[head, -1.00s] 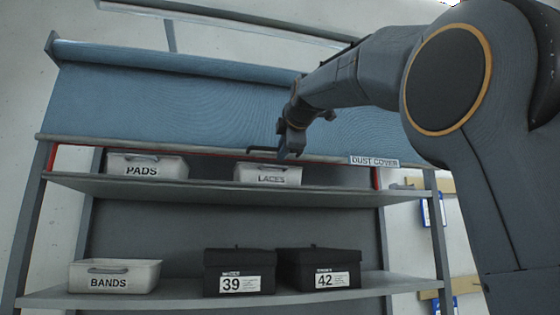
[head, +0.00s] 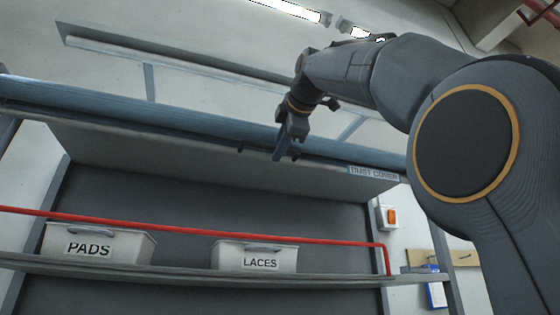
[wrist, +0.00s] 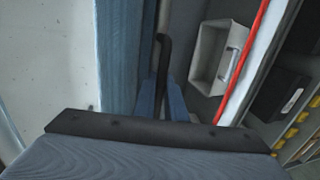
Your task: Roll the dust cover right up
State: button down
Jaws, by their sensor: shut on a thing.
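The blue dust cover (head: 180,120) is gathered into a roll along the top of the shelf unit in the head view, with little or no sheet hanging below it. Its lower edge carries a label reading DUST COVER (head: 373,173). My gripper (head: 284,150) is at the roll's lower edge, right of the middle, shut on the dark pull handle (head: 250,150). In the wrist view the blue cover (wrist: 116,60) runs along the left of the dark handle (wrist: 163,60), which lies between my fingers.
A switch box with an orange button (head: 390,217) is on the right wall. A light bar (head: 200,62) hangs above the roll.

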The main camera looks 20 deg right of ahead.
jog(key=shift+s+r, duration=0.2)
jog(key=shift+r, duration=0.25)
jog(key=c, duration=1.8)
grip_release()
jog(key=shift+w, duration=0.1)
jog(key=shift+f, duration=0.1)
jog(key=b+v, duration=0.1)
jog(key=v, duration=0.6)
jog(key=shift+s+a+b, duration=0.1)
jog(key=shift+s+b, duration=0.25)
jog(key=shift+s, duration=0.05)
